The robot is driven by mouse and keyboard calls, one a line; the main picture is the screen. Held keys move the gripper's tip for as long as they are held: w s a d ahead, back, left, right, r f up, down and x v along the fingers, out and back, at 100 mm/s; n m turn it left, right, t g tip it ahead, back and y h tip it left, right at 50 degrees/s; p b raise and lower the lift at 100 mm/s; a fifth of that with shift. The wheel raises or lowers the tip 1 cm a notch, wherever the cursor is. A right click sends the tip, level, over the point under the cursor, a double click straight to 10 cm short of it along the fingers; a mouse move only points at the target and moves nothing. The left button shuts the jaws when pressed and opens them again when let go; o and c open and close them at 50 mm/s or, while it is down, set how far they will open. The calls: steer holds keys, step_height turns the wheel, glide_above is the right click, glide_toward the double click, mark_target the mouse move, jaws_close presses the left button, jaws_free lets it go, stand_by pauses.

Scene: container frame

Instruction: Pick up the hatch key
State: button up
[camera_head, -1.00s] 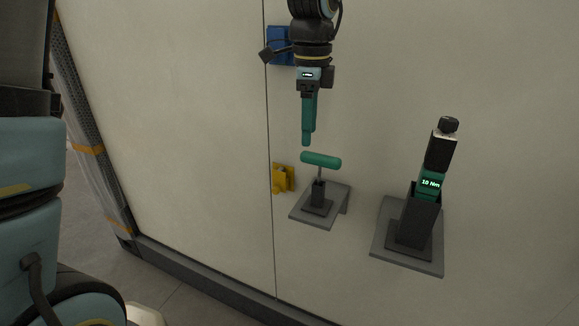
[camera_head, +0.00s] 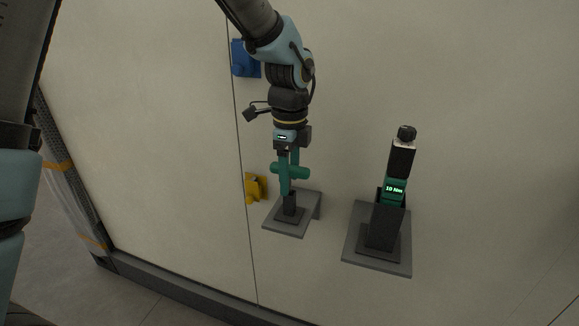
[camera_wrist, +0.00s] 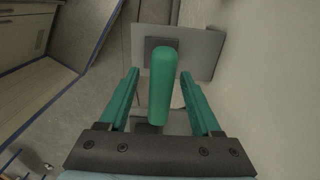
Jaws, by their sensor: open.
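The hatch key is a green T-handle (camera_head: 301,172) standing upright in a dark holder (camera_head: 290,204) on a small grey shelf. My gripper (camera_head: 288,187) is down around the handle, with its green fingers on either side of it. In the wrist view the handle (camera_wrist: 163,85) lies lengthwise between the two fingers, and gaps show on both sides. My gripper (camera_wrist: 160,92) is open there. The key's shaft is mostly hidden behind a finger in the head view and under the handle in the wrist view.
A tool with a lit "10 Nm" display (camera_head: 395,189) stands in a holder on a second shelf (camera_head: 378,256) to the right. A yellow block (camera_head: 254,188) and a blue block (camera_head: 245,58) are on the wall at left. The wall space around the shelves is clear.

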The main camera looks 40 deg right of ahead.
steer(key=shift+f, duration=0.75)
steer(key=shift+c, duration=0.3)
jaws_close()
stand_by(0.5)
